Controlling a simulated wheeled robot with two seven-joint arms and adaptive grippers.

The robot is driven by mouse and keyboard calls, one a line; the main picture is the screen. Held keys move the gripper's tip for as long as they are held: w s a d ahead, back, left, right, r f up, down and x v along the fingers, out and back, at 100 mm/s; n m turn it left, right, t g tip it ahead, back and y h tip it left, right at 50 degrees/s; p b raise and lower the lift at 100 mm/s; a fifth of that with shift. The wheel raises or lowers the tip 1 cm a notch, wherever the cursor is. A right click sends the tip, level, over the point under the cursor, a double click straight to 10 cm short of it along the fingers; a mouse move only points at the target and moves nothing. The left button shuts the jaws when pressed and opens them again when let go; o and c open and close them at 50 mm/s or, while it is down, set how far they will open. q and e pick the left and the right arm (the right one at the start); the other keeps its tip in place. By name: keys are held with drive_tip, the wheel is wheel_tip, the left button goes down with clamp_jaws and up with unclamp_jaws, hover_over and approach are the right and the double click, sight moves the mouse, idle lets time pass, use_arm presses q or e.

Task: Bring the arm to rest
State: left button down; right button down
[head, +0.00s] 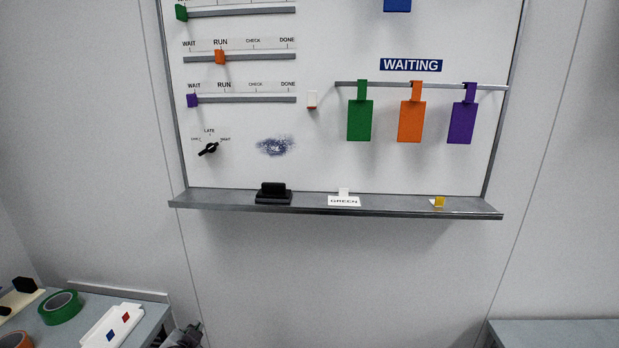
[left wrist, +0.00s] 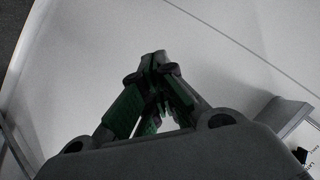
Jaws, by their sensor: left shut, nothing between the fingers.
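My left gripper (head: 187,335) shows only in part at the bottom edge of the head view, low beside the left table. In the left wrist view its fingers (left wrist: 158,75), dark with green pads, meet at the tips. It is shut and empty, with plain pale wall beyond it. My right gripper is in neither view.
A whiteboard (head: 330,160) hangs ahead, with green (head: 359,121), orange (head: 411,122) and purple (head: 462,123) tags on a rail. Its ledge (head: 400,206) holds a black eraser (head: 273,194). A left table (head: 150,320) carries green tape (head: 60,307). Another surface (head: 560,333) is at lower right.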

use_arm(q)
drive_tip(key=s+d+f+n+g+h, duration=0.2)
drive_tip(key=s+d+f+g, duration=0.15)
drive_tip(key=s+f, duration=0.4)
drive_tip(key=s+d+f+n+g+h, duration=0.1)
drive_tip(key=s+d+f+n+g, duration=0.25)
drive_tip(key=s, duration=0.75)
wheel_tip(320, 180, down, 34)
drive_tip(key=s+m+g, duration=0.1)
drive_tip(key=s+g, duration=0.1)
drive_tip(key=s+a+f, duration=0.2)
drive_tip(key=s+f, duration=0.8)
drive_tip(key=s, duration=0.1)
drive_tip(key=s+a+f+g, duration=0.1)
drive_tip(key=s+a+f, duration=0.2)
drive_tip(key=s+f, duration=0.7)
drive_tip(key=shift+s+f, duration=0.15)
drive_tip(key=shift+s, duration=0.6)
drive_tip(key=shift+m, duration=0.25)
